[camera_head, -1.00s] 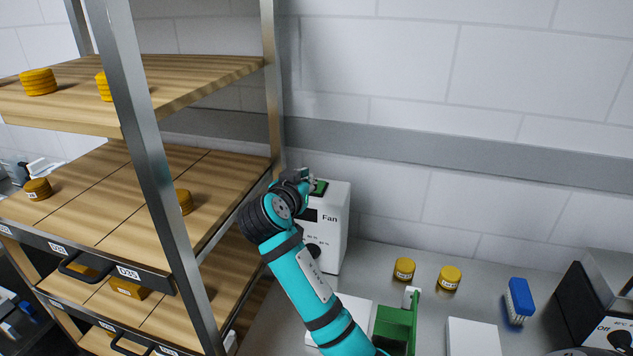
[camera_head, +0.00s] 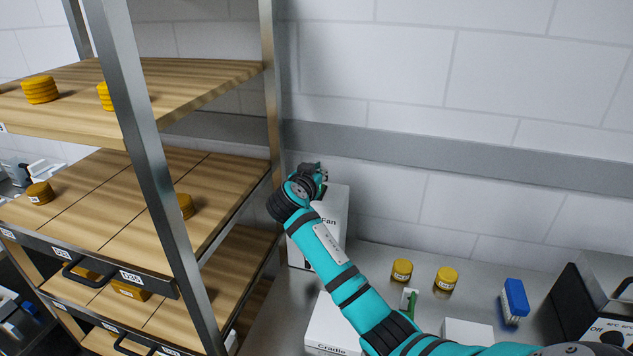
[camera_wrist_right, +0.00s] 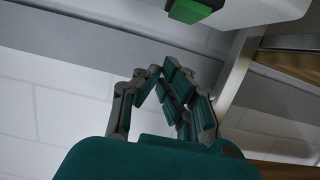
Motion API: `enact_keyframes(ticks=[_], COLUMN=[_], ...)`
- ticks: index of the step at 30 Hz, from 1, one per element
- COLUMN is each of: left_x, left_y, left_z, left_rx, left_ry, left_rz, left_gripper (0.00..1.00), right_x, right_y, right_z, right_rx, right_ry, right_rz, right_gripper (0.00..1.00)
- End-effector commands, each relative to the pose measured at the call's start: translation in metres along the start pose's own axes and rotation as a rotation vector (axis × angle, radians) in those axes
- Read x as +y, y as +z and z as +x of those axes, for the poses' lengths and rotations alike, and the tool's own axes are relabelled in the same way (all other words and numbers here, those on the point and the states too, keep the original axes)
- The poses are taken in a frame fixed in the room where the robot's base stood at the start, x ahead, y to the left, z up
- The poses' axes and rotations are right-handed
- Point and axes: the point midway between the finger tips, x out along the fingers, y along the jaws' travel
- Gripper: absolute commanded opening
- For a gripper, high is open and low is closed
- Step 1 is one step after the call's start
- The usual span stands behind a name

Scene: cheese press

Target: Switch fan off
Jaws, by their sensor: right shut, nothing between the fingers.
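The white fan box (camera_head: 339,201), labelled "Fan", stands on the counter against the wall, right of the rack. My right gripper (camera_head: 318,174) is at the top of the box, and my arm crosses its front. In the right wrist view, a green switch (camera_wrist_right: 192,9) sits on the white box at the top edge, apart from the fingers in the picture. The right gripper (camera_wrist_right: 160,75) is shut and empty there. In the head view the switch is hidden behind the gripper. My left gripper is out of view.
A wooden rack (camera_head: 230,82) with metal posts and cheeses stands close on the left. Two yellow cheeses (camera_head: 402,270) (camera_head: 446,279), a blue brush (camera_head: 515,300) and a dark device (camera_head: 592,292) are on the counter. A white cradle (camera_head: 322,327) lies below my arm.

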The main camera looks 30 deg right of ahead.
Motion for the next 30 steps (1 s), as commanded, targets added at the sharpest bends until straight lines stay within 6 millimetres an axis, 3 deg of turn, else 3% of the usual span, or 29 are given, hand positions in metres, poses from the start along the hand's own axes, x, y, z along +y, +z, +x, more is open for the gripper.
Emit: enact_keyframes(ticks=[1,7,20,23,29,30], left_x=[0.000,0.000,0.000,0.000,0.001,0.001], left_y=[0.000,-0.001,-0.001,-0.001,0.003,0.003], left_z=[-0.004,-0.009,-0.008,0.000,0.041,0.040], left_rx=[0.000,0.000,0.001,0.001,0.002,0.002], left_ry=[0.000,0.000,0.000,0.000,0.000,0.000], left_rz=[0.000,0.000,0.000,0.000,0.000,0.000], left_gripper=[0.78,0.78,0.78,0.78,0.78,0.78], right_x=[-0.001,-0.001,-0.001,-0.002,-0.002,-0.002], right_y=[0.013,0.033,0.039,0.044,0.059,0.054], right_z=[0.000,0.004,0.005,0.006,0.008,0.007], right_rx=[-0.007,-0.004,-0.003,0.007,0.079,0.091], right_ry=[-0.003,-0.002,-0.003,-0.004,-0.005,-0.005], right_rz=[-0.010,-0.007,-0.005,-0.004,-0.002,-0.002], right_gripper=[0.00,0.00,0.00,0.00,0.00,0.00])
